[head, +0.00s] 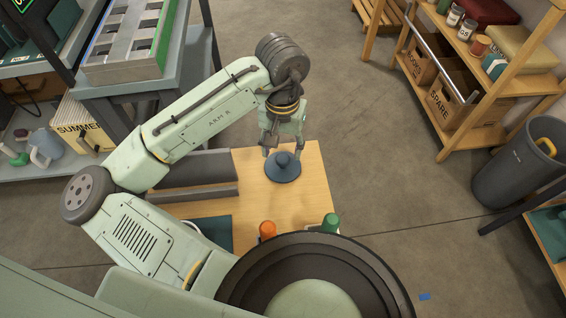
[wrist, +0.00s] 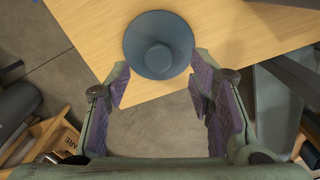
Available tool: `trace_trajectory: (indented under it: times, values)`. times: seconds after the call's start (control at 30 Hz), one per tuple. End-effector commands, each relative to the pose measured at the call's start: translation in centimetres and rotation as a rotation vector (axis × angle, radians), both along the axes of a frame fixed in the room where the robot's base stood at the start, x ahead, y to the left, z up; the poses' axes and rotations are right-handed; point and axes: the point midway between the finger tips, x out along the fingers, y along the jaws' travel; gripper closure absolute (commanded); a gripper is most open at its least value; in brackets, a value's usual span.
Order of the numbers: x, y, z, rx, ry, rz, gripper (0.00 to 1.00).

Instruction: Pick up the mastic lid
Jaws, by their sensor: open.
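The mastic lid (head: 283,168) is a round dark blue-grey disc with a raised knob in the middle. It lies flat on a light wooden table top (head: 305,200) in the head view. In the wrist view the lid (wrist: 158,45) is at the top centre, beyond the fingertips, with its knob facing the camera. My gripper (head: 284,150) is above the far side of the lid in the head view. In the wrist view my gripper (wrist: 160,80) is open and empty, its purple-padded fingers spread about as wide as the lid.
An orange-topped item (head: 267,230) and a green-topped item (head: 331,222) stand at the table's near edge. A grey rail-like piece (head: 195,195) lies left of the lid. Shelving with crates (head: 445,95) and a dark bin (head: 515,165) stand right. Floor lies between.

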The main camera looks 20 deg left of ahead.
Motion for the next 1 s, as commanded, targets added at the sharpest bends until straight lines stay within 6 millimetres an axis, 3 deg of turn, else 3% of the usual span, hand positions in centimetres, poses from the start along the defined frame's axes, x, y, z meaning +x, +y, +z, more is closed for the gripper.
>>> trace_trajectory:
  times: [0.3, 0.57, 1.0]
  values:
    - [-0.5, -0.1, -4.2, -0.001, 0.002, -0.001, 0.51]
    - [-0.4, -0.1, -4.6, -0.001, -0.001, -0.001, 0.51]
    - [-0.4, -0.1, -4.6, 0.000, 0.000, -0.001, 0.79]
